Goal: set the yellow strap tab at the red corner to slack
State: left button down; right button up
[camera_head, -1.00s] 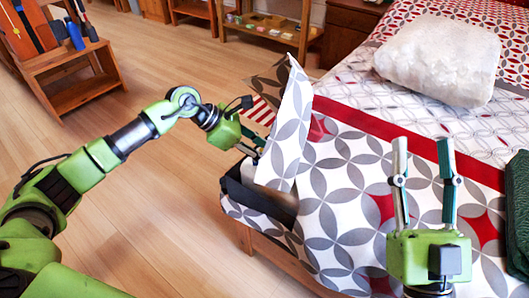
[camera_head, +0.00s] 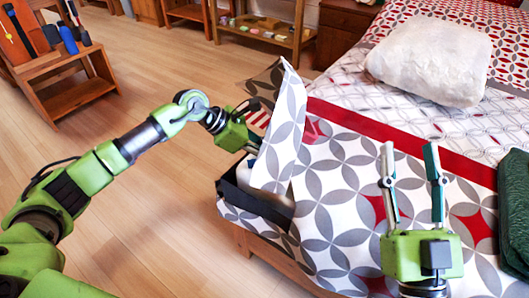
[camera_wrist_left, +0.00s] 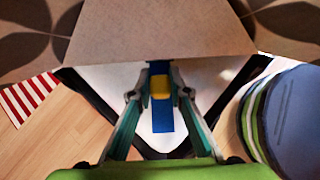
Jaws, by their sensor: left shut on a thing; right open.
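In the left wrist view a yellow strap tab (camera_wrist_left: 160,87) sits on a blue strap (camera_wrist_left: 163,118) that runs over a white surface. My left gripper (camera_wrist_left: 160,82) is shut on the tab, one finger on each side of it. In the head view my left gripper's body (camera_head: 234,132) is at the bed corner, and its fingertips are hidden behind a raised flap of patterned cover (camera_head: 278,135). The tab is hidden there too. My right gripper (camera_head: 410,150) is open and empty over the patterned cover.
A white pillow (camera_head: 430,60) lies on the bed and a dark green folded cloth (camera_head: 515,200) at its right edge. A wooden rack (camera_head: 70,75) and a shelf with small items (camera_head: 265,30) stand behind. Wooden floor (camera_head: 150,220) left of the bed is clear. A round stack (camera_wrist_left: 280,110) shows in the wrist view.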

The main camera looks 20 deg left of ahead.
pick_arm(q)
jog(key=c, duration=1.9)
grip_release()
jog(key=v, duration=1.2)
